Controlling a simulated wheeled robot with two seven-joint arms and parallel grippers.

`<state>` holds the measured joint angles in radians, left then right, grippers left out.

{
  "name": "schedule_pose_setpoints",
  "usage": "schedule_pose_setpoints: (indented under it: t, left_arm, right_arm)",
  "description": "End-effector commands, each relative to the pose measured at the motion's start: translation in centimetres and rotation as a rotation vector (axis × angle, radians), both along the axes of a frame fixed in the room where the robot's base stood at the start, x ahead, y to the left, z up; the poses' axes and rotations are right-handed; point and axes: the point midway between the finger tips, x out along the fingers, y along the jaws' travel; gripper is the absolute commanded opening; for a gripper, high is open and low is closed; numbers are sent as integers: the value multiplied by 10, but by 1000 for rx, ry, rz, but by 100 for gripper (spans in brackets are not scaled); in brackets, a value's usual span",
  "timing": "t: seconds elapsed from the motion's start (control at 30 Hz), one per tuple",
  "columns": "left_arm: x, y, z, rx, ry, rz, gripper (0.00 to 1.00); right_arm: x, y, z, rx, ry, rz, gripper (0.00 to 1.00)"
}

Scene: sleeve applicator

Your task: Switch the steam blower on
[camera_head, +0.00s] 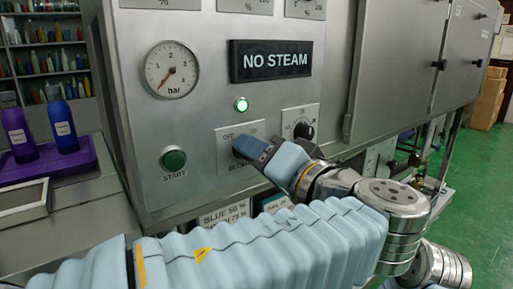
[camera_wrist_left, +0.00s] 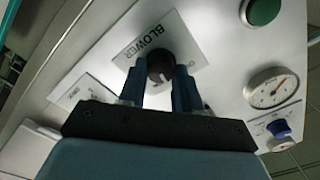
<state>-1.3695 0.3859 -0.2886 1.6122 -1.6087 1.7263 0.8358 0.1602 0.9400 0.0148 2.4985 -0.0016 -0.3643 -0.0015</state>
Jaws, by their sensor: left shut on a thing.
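The blower switch is a dark round knob (camera_wrist_left: 160,66) on a pale plate (camera_head: 240,140) marked BLOWER and OFF. My left gripper (camera_head: 244,148) reaches the plate from the right in the head view and hides the knob there. In the left wrist view the blue fingers of the left gripper (camera_wrist_left: 160,80) stand on both sides of the knob, shut on it. A white mark on the knob points down and slightly right in that view. The second position's label is hidden. My right gripper is not in view.
A lit green lamp (camera_head: 241,104) sits above the plate, below a NO STEAM sign (camera_head: 270,61). The green START button (camera_head: 174,159) is left of it, under a pressure gauge (camera_head: 171,70). Another black knob (camera_head: 303,130) is close on the right.

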Motion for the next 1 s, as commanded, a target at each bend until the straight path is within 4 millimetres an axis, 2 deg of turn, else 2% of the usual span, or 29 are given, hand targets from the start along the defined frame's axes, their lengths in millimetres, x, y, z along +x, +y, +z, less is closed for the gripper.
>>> schedule_pose_setpoints:
  t: [0.5,1.0]
  left_arm:
    - [0,-1,2,361,262,-2,3]
    - [0,-1,-1,509,369,-3,3]
  right_arm:
    - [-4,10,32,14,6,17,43]
    - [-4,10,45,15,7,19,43]
